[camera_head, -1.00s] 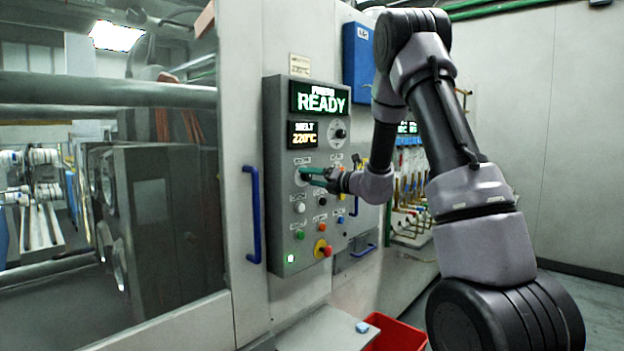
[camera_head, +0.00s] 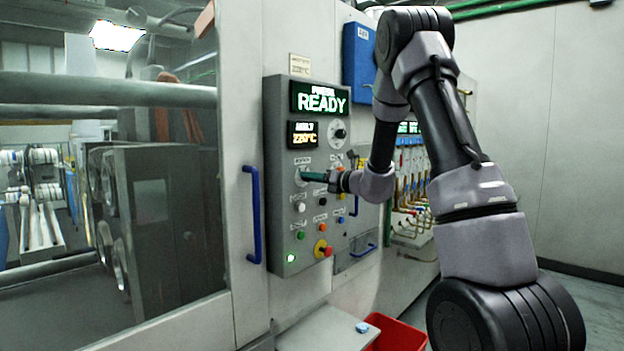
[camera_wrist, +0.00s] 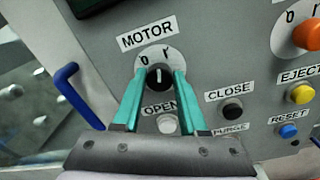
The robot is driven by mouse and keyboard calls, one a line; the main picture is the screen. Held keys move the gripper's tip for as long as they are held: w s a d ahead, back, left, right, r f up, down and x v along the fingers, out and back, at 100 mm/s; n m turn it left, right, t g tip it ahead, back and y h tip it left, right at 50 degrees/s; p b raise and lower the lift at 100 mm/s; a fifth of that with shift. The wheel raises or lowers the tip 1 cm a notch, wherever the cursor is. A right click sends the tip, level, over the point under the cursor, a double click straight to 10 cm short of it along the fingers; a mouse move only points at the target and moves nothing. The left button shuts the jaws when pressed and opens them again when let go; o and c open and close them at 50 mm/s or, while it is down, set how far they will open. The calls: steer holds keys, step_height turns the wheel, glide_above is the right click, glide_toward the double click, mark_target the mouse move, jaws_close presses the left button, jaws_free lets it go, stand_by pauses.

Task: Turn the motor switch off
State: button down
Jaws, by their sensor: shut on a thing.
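The motor switch (camera_wrist: 159,78) is a black rotary knob with a white mark, set in a pale round plate marked 0 and I, under the MOTOR label (camera_wrist: 148,34). Its white mark points roughly up in the wrist view, between the two signs. My gripper (camera_wrist: 160,72) has its green fingers on either side of the knob, shut on it. In the head view my gripper (camera_head: 313,176) reaches the left part of the grey control panel (camera_head: 280,217), and the fingers hide most of the switch there.
Below the switch are a white OPEN button (camera_wrist: 167,124) and a black CLOSE button (camera_wrist: 232,109). An orange knob (camera_wrist: 308,35), a yellow EJECT button (camera_wrist: 302,93) and a blue RESET button (camera_wrist: 288,131) are at right. A blue handle (camera_head: 252,214) stands left of the panel.

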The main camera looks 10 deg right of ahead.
steer(key=shift+n, duration=4.9)
steer(key=shift+c, duration=2.2)
jaws_free()
steer(key=shift+s, duration=0.1)
steer(key=v, duration=1)
steer(key=shift+s, duration=0.35)
